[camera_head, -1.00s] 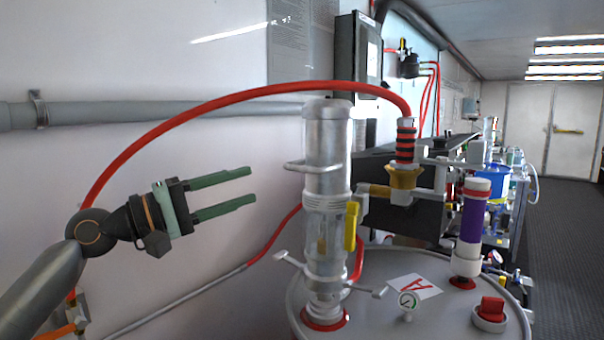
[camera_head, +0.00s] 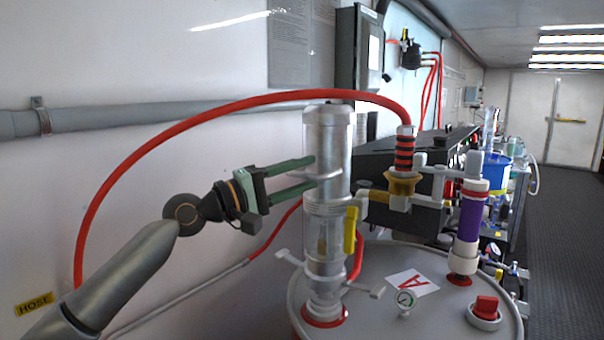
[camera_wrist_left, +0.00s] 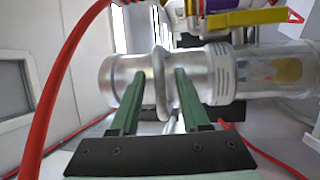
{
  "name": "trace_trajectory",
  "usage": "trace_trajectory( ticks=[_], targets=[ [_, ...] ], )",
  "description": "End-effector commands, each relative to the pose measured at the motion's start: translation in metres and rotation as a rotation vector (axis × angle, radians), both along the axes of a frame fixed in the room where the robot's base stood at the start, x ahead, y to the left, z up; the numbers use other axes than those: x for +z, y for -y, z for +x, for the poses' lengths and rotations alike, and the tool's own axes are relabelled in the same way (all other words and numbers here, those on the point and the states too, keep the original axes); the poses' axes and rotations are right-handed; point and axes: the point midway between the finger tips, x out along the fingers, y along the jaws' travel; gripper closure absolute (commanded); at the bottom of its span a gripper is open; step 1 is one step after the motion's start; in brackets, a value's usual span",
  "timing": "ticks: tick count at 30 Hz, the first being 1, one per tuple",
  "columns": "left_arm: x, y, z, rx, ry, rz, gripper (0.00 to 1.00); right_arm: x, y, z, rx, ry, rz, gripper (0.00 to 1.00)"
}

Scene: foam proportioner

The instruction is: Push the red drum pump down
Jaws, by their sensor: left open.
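The drum pump with the red base ring (camera_head: 325,311) stands upright on the drum lid (camera_head: 375,309). It has a silvery upper cylinder (camera_head: 335,135), a clear lower part and a yellow lever (camera_head: 350,229). My left gripper (camera_head: 313,172) is open at the left side of the upper cylinder. In the left wrist view, the handle loop (camera_wrist_left: 160,82) lies between the two green fingers (camera_wrist_left: 154,92), one on each side. I cannot tell whether the fingers touch it. My right gripper is not in view.
A red hose (camera_head: 235,104) arches above my left arm to a fitting right of the pump. The wall is at the left; a clear aisle (camera_head: 570,230) is at the right.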

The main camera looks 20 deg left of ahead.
Motion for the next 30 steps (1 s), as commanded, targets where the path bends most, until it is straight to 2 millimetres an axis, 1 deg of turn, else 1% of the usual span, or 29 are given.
trace_trajectory(
  ticks=[3, 15, 30],
  targets=[
    [-0.0002, -0.0001, 0.0, 0.0, 0.0, 0.0, 0.55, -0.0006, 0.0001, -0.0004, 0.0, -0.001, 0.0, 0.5],
    [-0.0004, -0.0003, -0.0002, 0.0, -0.001, 0.0, 1.0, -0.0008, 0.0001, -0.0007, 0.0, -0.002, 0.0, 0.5],
    [-0.0004, -0.0003, -0.0003, 0.0, -0.001, 0.0, 1.0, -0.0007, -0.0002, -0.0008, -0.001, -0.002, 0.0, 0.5]
  ],
)
